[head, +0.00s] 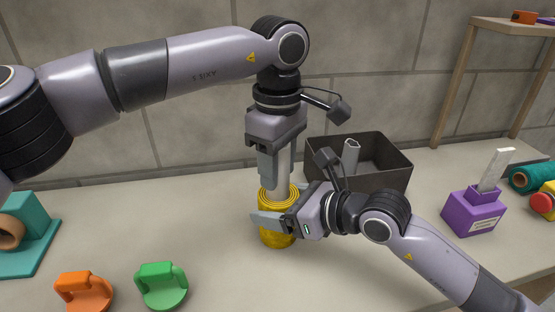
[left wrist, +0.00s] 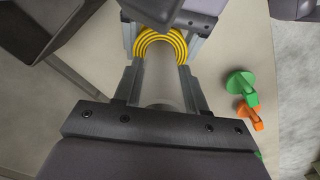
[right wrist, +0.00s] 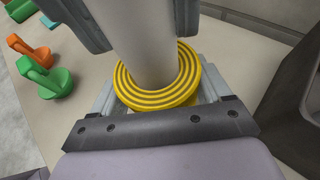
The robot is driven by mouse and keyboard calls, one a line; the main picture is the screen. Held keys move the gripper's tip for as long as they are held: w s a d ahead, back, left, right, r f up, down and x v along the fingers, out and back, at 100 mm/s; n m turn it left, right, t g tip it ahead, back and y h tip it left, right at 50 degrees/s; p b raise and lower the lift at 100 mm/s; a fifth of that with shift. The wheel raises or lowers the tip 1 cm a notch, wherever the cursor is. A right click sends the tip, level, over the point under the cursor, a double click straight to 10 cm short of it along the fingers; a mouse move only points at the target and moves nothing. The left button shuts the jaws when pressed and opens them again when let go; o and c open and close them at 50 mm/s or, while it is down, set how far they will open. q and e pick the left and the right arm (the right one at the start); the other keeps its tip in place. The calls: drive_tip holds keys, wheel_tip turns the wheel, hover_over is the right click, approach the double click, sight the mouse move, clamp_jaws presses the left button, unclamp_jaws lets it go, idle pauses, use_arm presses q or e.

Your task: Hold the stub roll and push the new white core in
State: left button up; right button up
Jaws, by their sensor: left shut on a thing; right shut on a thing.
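The stub roll (head: 277,238) is a yellow wound roll standing upright on the table. My right gripper (head: 276,222) is shut on its sides from the right. The new white core (head: 283,172) is an upright pale tube, and its lower end is at the roll's centre. My left gripper (head: 281,165) is shut on the core from above. In the right wrist view the core (right wrist: 140,45) rises out of the yellow rings (right wrist: 188,78). The left wrist view also shows the rings (left wrist: 160,42) around the core's far end. How deep the core sits is hidden.
A dark open bin (head: 375,178) with a pale tube in it stands close behind my right gripper. A purple block (head: 472,213) stands at right. Orange (head: 84,291) and green (head: 161,286) handled pieces lie front left. A teal holder (head: 28,235) is far left.

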use_arm(q)
drive_tip(key=shift+f, duration=1.4)
drive_tip(key=o, duration=1.1)
drive_tip(key=shift+f, duration=0.1)
wheel_tip(320, 180, up, 12)
drive_tip(key=shift+r, duration=0.15)
drive_tip(key=shift+s, duration=0.15)
drive_tip(key=shift+s, duration=4.9)
use_arm(e)
drive_tip(key=o, duration=1.1)
